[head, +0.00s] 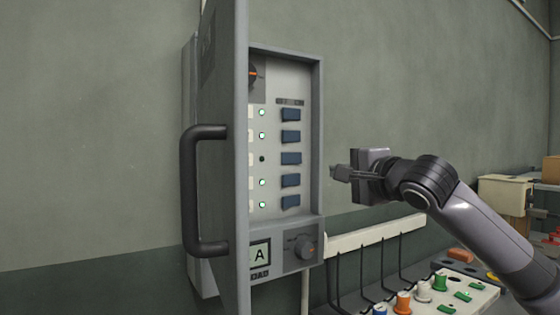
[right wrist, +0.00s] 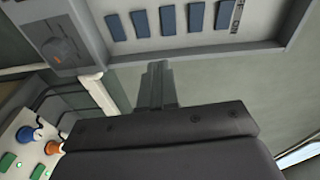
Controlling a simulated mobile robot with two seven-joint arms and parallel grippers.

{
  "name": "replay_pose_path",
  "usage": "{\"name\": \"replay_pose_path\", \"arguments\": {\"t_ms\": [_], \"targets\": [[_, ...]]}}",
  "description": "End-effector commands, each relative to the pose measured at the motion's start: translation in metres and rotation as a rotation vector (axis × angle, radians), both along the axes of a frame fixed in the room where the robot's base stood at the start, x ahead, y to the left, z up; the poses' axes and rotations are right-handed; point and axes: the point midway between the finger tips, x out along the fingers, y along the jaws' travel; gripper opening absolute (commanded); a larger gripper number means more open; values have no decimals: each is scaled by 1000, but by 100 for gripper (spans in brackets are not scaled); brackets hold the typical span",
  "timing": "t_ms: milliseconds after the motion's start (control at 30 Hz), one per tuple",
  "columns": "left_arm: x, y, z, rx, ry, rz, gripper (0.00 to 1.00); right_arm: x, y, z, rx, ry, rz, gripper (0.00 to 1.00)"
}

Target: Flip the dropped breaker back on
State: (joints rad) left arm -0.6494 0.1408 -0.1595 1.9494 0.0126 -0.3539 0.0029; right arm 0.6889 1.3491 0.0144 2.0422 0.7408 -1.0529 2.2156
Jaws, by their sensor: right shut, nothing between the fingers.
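A grey breaker box (head: 317,150) hangs on the wall with its door (head: 222,150) swung open towards the left. Inside is a column of several blue breaker switches, each in a row with a small lamp. The lamp (head: 262,159) in the middle row is dark, and the others glow green. The middle breaker (head: 291,159) sits beside the dark lamp; its lever tilt is too small to tell. My right gripper (head: 338,172) is shut and empty, just right of the box and apart from it. Its fingers (right wrist: 158,82) point towards the box in the right wrist view. My left gripper is out of view.
The door's dark handle (head: 190,190) sticks out at the left. Below the breakers are a display reading A (head: 260,254) and a rotary knob (head: 305,248). A white panel with coloured buttons (head: 440,296) stands at the lower right. The wall right of the box is clear.

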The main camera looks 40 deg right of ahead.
Motion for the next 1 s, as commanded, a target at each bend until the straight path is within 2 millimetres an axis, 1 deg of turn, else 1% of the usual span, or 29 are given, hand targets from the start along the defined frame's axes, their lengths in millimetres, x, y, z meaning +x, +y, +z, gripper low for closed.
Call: {"name": "replay_pose_path", "arguments": {"t_ms": [33,167,500,600,767,867,1000], "targets": [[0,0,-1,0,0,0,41,-5,-2,8,16,-15,-10,0],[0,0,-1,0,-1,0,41,-12,-4,17,46,-32,-21,0],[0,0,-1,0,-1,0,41,-12,-4,18,52,-34,-21,0],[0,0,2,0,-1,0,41,-10,-5,19,52,-34,-21,0],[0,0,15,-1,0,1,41,4,-9,22,54,-32,-21,0],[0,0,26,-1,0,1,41,19,-12,23,55,-32,-20,0],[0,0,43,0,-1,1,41,43,-17,24,56,-34,-20,0]]}}
